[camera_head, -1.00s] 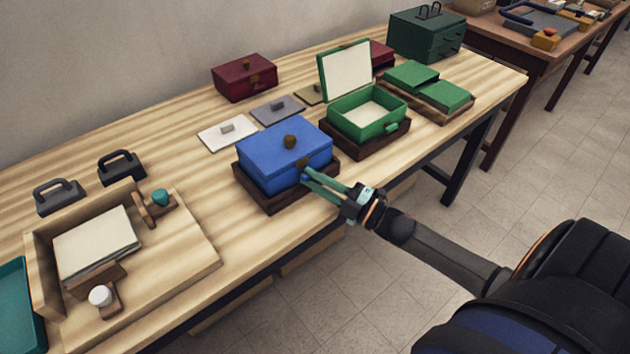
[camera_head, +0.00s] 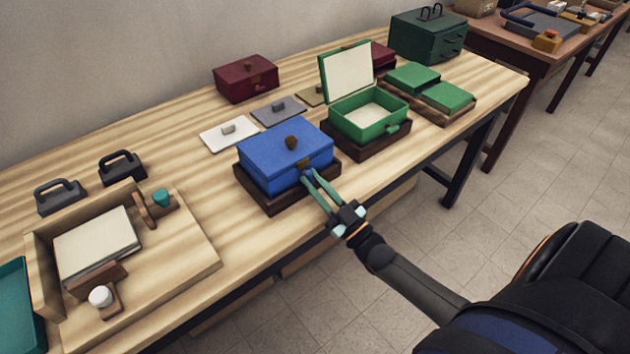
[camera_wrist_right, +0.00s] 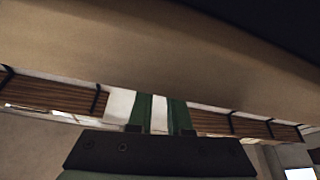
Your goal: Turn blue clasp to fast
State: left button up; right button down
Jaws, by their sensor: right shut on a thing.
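The blue box (camera_head: 270,140) stands closed on a dark brown base (camera_head: 252,192), with a brown knob (camera_head: 291,142) on its lid. Its clasp is at the front face, mostly covered by my fingertips, so its angle is hard to tell. My right gripper (camera_head: 307,176) is shut on the blue clasp, its two pale green fingers slanting up from the table's front edge. In the right wrist view the green fingers (camera_wrist_right: 160,115) point up toward a broad brownish surface; the clasp cannot be made out there. My left gripper is not in view.
An open green box (camera_head: 365,122) stands just right of the blue box. Flat plates (camera_head: 228,134) and a dark red box (camera_head: 246,80) lie behind. A wooden tray (camera_head: 190,250) is at the left. The floor before the table is clear.

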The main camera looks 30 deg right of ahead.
jog(key=shift+m+h, duration=0.3)
jog(key=shift+m, duration=0.5)
jog(key=shift+m+h, duration=0.4)
jog(key=shift+m, duration=0.1)
jog(key=c, duration=0.8)
grip_release()
jog(key=shift+c, duration=0.2)
